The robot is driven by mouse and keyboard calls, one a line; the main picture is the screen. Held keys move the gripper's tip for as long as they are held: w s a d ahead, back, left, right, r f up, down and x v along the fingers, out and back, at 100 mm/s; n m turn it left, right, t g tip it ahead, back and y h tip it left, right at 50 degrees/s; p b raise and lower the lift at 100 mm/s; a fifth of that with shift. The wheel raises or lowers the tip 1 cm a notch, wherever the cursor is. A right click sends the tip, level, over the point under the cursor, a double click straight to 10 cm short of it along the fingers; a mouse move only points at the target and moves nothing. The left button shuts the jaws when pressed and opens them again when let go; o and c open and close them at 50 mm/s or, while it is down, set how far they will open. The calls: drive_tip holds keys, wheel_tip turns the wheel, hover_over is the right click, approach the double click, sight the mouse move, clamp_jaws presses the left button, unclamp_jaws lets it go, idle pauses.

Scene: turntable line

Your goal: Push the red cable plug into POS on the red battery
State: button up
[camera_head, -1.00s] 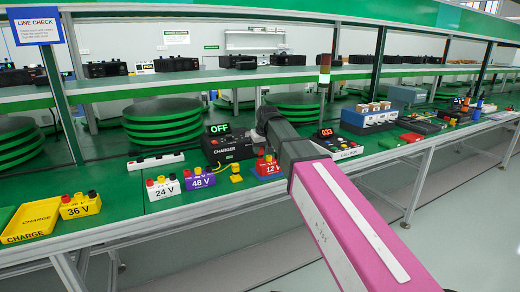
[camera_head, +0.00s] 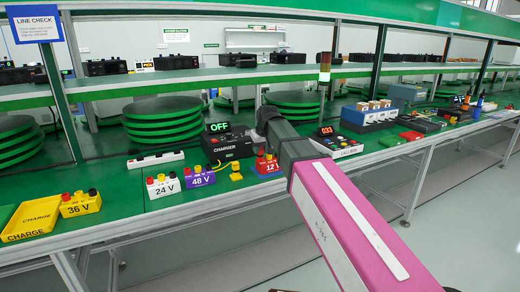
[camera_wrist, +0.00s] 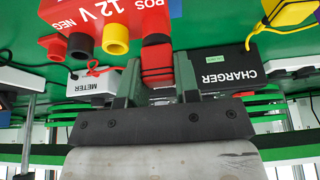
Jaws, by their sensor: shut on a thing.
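The red battery (camera_head: 268,167), marked 12 V, stands on the green bench in the head view, partly hidden by my arm. In the upside-down wrist view the battery (camera_wrist: 105,16) is at the top, with black and yellow terminals and POS and NEG labels. My gripper (camera_wrist: 158,80) is shut on the red cable plug (camera_wrist: 157,64). The plug lines up with the red terminal (camera_wrist: 155,39) by POS and appears to meet it; I cannot tell how deep it sits. My fingertips are hidden in the head view.
A black charger (camera_head: 226,147) with an OFF display stands behind the battery. A white meter (camera_wrist: 92,86) lies near the battery.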

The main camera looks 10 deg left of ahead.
drive_tip(key=o, duration=0.9)
drive_tip(key=shift+r, duration=0.1)
drive_tip(key=shift+r, duration=3.65)
drive_tip(key=shift+f, duration=0.1)
